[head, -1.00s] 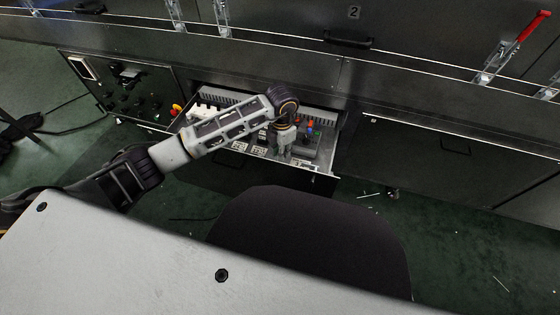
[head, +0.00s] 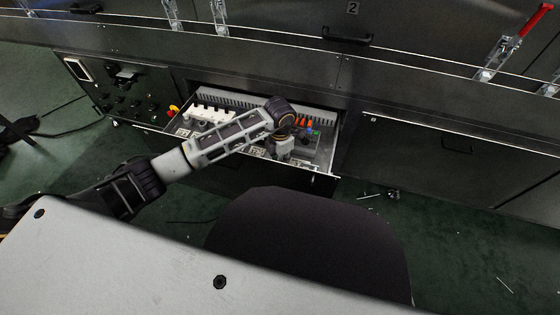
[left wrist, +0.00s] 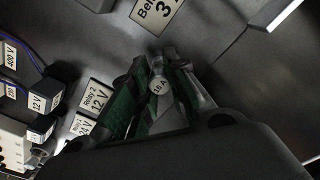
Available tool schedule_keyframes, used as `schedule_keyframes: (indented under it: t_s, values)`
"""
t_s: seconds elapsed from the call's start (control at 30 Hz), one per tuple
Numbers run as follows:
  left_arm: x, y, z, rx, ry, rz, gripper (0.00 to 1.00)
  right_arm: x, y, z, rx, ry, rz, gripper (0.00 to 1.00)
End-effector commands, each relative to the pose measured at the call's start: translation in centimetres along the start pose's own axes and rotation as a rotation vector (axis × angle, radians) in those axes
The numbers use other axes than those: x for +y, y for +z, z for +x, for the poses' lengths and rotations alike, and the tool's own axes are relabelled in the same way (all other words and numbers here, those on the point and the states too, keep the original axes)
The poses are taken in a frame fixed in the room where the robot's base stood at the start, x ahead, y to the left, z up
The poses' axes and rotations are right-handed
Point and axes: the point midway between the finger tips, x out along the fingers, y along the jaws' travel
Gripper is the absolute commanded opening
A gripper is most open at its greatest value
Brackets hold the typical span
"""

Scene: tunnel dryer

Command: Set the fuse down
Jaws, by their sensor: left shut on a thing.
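The fuse (left wrist: 158,86) is a small part with a round pale face marked 16 A, seen in the left wrist view. My left gripper (left wrist: 156,92) is shut on it, with its green-padded fingers on either side. In the head view my left gripper (head: 282,152) points down inside the open drawer (head: 325,160), over its right half. The fuse is too small to make out there. I cannot tell whether the fuse touches the surface below. My right gripper is not in view.
In the left wrist view, label plates for relay 2 (left wrist: 97,95) and a belt (left wrist: 160,12) lie near the gripper. In the head view, white blocks (head: 210,113) stand at the drawer's left and orange parts (head: 304,124) right of the wrist. A dark chair (head: 310,240) stands in front.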

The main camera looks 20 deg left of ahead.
Motion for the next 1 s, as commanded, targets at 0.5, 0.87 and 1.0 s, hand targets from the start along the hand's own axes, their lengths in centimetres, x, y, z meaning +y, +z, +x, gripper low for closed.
schedule_keyframes:
  t_s: [0.5, 0.87, 1.0]
  values:
    - [0.03, 0.01, 0.26, 0.0, 0.0, 0.0, 0.22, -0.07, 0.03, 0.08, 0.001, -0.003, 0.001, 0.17]
    - [0.03, 0.01, 0.24, 0.0, 0.0, 0.0, 0.38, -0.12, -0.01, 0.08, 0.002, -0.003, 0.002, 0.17]
    - [0.02, 0.02, 0.14, -0.001, 0.0, 0.0, 0.38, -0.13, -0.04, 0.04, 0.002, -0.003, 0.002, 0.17]
